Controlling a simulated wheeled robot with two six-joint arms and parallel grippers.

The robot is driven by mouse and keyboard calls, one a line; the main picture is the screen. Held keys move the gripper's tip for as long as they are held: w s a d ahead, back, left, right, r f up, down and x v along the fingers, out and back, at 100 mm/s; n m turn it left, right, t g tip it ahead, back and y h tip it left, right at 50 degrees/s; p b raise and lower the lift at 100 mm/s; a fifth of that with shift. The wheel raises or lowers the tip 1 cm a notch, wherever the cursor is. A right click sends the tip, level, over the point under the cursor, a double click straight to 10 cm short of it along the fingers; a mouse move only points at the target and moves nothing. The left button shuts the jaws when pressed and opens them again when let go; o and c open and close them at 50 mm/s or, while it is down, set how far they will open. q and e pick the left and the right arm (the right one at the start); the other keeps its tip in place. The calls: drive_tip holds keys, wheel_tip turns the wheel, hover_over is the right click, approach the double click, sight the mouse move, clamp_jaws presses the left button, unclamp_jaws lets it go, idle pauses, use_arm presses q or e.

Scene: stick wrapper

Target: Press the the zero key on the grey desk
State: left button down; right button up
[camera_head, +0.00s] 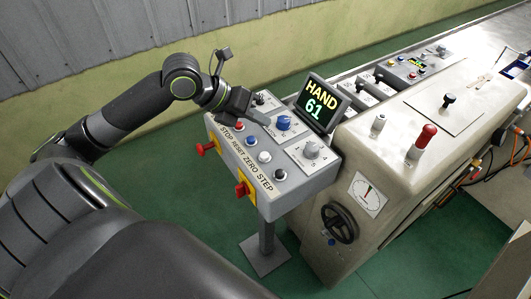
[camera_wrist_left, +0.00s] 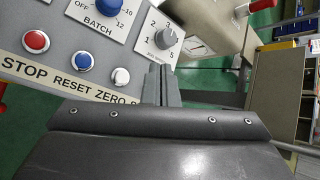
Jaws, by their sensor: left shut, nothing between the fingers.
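The grey desk (camera_head: 296,183) is a sloped control panel on a post. Its zero key (camera_head: 264,157) is a white round button above the word ZERO, between the blue reset key (camera_head: 250,141) and the black step key (camera_head: 280,174). In the left wrist view the zero key (camera_wrist_left: 121,76) shows just left of my fingers. My left gripper (camera_head: 263,119) is shut and empty over the upper part of the desk, near the blue batch knob (camera_head: 284,123). It looks apart from the zero key. In the wrist view its fingers (camera_wrist_left: 161,86) hide the step key. My right gripper is out of view.
A red stop key (camera_head: 239,126) sits at the row's left end. A tilted screen (camera_head: 317,103) reading "HAND 61" stands at the desk's back. A grey knob (camera_head: 310,150) is on the right. Red switches (camera_head: 242,188) stick out in front. A beige machine (camera_head: 372,160) adjoins the desk.

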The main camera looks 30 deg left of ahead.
use_arm(q)
drive_tip(key=b, duration=0.6)
hover_over(260, 156)
wheel_tip(260, 156, down, 8)
drive_tip(key=shift+s+d+f, duration=0.1)
drive_tip(key=shift+d, duration=0.05)
drive_tip(key=shift+f+b, duration=0.35)
drive_tip(key=shift+b, duration=0.15)
idle(0.7)
drive_tip(key=shift+f, duration=0.1)
idle(0.5)
drive_tip(key=shift+f+b, duration=0.3)
drive_tip(key=shift+b, duration=0.3)
drive_tip(key=shift+f+b, duration=0.45)
drive_tip(key=shift+b, duration=0.05)
idle(0.5)
drive_tip(key=shift+r, duration=0.1)
drive_tip(key=shift+r+p, duration=0.55)
drive_tip(key=shift+r, duration=0.25)
